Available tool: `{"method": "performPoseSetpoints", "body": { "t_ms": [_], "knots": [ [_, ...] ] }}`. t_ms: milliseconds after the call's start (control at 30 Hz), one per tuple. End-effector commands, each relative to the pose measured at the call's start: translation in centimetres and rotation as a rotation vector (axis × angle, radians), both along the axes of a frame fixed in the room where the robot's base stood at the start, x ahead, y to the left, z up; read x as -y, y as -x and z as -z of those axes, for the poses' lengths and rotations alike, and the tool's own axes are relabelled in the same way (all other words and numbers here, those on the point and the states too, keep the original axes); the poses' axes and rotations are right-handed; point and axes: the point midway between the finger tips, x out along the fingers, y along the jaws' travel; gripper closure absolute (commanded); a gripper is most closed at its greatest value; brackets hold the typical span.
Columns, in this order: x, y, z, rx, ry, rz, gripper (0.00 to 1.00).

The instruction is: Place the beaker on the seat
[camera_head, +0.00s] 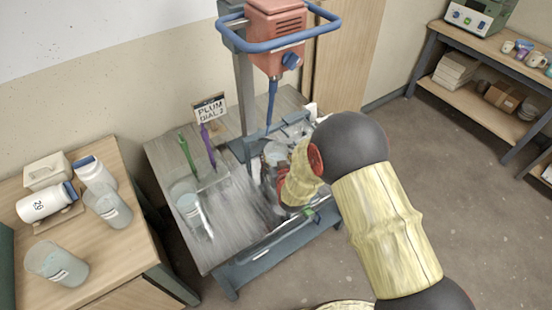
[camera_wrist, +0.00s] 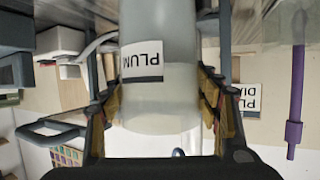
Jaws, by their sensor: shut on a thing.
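The beaker (camera_wrist: 160,100), clear with a pale lower part and a PLUM label, is between my gripper's fingers (camera_wrist: 160,92) in the wrist view. My gripper (camera_head: 276,178) is shut on it, in front of the mixer stand in the head view. The beaker's rim (camera_head: 274,150) shows just beyond the gripper, below the stirrer shaft (camera_head: 271,100). The seat under the stirrer is mostly hidden by my gripper and arm, so I cannot tell whether the beaker touches it.
The red mixer head (camera_head: 276,30) with a blue handle hangs above. A PLUM DIAL 2 sign (camera_head: 210,109), green (camera_head: 187,152) and purple (camera_head: 207,143) sticks and another beaker (camera_head: 187,198) stand left on the bench (camera_head: 165,155). More beakers (camera_head: 57,262) and white jars (camera_head: 45,204) are on the left cabinet.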

Motion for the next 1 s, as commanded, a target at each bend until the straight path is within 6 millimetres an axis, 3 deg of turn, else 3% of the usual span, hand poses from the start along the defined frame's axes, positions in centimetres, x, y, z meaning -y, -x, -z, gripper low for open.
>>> {"method": "performPoseSetpoints", "body": {
  "t_ms": [133,167,467,833,1000],
  "knots": [
    [0.0,0.0,-0.2,0.002,0.000,0.000,0.99],
    [0.0,0.1,0.1,-0.004,0.001,0.000,0.37],
    [0.0,0.1,0.1,-0.004,0.001,0.000,0.20],
    [0.1,0.4,-0.1,-0.003,0.001,0.000,0.20],
    [0.4,2.3,-1.1,-0.003,0.001,-0.001,0.20]
  ]
}}
